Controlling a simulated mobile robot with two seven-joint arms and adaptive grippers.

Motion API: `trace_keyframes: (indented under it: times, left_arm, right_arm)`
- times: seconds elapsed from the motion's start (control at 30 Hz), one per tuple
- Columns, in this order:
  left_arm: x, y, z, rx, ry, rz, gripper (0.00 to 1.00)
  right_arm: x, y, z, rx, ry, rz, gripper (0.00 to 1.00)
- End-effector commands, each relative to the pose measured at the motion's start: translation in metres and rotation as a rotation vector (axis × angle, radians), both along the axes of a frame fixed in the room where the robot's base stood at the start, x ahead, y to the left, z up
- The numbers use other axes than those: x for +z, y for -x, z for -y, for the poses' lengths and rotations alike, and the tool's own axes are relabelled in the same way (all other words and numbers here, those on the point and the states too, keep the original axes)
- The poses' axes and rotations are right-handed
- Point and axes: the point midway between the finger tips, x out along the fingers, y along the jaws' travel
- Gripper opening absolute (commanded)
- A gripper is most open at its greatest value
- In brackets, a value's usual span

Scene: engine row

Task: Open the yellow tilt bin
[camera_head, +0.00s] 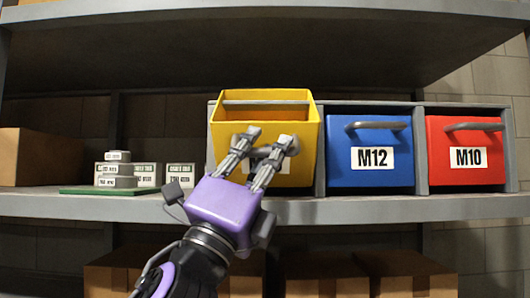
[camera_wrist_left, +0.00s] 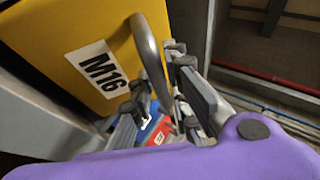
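In the left wrist view, the handle runs between the fingers (camera_wrist_left: 160,85); firm contact cannot be made out. The fingers hide most of the label and handle in the head view. My right gripper is not in view.
A blue bin marked M12 (camera_head: 398,176) and a red bin marked M10 (camera_head: 484,175) sit closed to the right. Small white boxes (camera_head: 149,174) and a cardboard box (camera_head: 38,157) stand left on the shelf (camera_head: 380,208). An upper shelf (camera_head: 300,14) hangs above.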

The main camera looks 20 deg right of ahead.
Motion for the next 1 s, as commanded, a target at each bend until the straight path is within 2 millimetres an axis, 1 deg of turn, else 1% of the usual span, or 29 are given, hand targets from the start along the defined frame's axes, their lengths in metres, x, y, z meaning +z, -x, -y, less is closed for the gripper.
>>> trace_keyframes:
  times: [0.03, 0.07, 0.33, 0.47, 0.57, 0.8, 1.0]
  left_arm:
    - [0.000, 0.000, 0.000, -0.001, 0.000, -0.001, 0.27]
    - [0.000, 0.000, 0.000, -0.001, 0.000, -0.001, 0.30]
    - [0.000, 0.000, 0.000, -0.004, 0.001, -0.002, 0.30]
    - [-0.006, 0.003, -0.004, -0.003, 0.001, -0.003, 0.30]
    - [-0.017, 0.009, -0.011, -0.004, 0.001, -0.004, 0.30]
    - [-0.054, 0.032, -0.039, -0.002, 0.000, -0.005, 0.30]
    - [-0.078, 0.047, -0.057, -0.002, 0.002, -0.004, 0.30]
  right_arm:
    - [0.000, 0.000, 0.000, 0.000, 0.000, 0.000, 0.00]
    - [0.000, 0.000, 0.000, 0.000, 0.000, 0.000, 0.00]
    - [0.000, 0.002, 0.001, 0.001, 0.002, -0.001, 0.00]
    - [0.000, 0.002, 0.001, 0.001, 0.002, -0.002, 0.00]
    - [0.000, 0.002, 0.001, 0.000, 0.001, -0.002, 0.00]
    - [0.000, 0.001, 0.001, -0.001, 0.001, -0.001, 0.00]
    - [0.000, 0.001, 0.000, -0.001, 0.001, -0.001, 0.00]
